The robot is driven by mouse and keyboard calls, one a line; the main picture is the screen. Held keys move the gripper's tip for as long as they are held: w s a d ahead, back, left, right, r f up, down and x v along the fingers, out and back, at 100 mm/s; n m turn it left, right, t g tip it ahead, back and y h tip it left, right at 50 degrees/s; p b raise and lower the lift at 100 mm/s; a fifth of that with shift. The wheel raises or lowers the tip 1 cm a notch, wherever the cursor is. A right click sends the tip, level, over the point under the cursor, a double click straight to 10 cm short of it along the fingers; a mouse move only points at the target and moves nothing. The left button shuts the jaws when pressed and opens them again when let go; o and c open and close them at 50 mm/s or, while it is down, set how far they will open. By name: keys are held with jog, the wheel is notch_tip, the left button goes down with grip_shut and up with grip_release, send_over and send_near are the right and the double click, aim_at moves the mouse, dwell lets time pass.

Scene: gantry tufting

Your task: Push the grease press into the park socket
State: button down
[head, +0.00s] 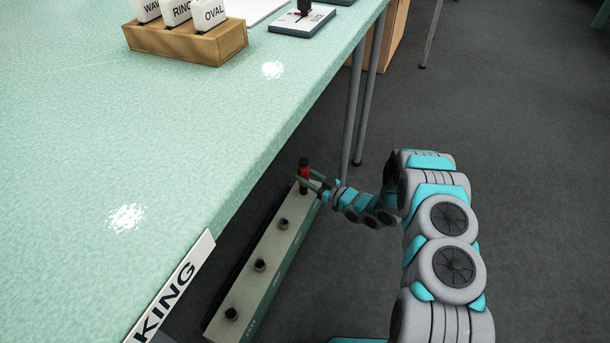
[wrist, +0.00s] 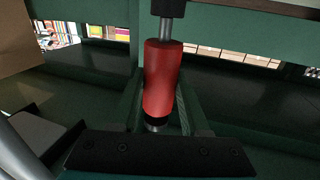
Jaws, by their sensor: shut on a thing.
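The grease press (head: 304,172) is a red cylinder with a black top, upright at the far end of a long pale rail (head: 246,290) beside the table. In the wrist view the grease press (wrist: 162,78) shows its red body, a metal rod and black cap above, and a dark collar with metal below. My gripper (head: 306,178) is shut on the red body, its two fingers on either side in the wrist view (wrist: 162,95). The park socket cannot be told apart; the spot under the press is hidden, so I cannot tell how deep it sits.
Several dark round fittings (head: 260,265) stand along the rail nearer me. The green tabletop (head: 180,140) overhangs at left, with a wooden block of labelled pieces (head: 185,42) and a grey device (head: 302,21). Table legs (head: 362,110) rise just behind the press. Floor at right is clear.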

jog(key=shift+f+b, duration=0.35)
jog(key=shift+f, duration=0.75)
jog(key=shift+c, duration=1.6)
grip_release()
jog(key=v, duration=0.7)
jog(key=shift+s+d, duration=0.25)
jog(key=shift+d, duration=0.1)
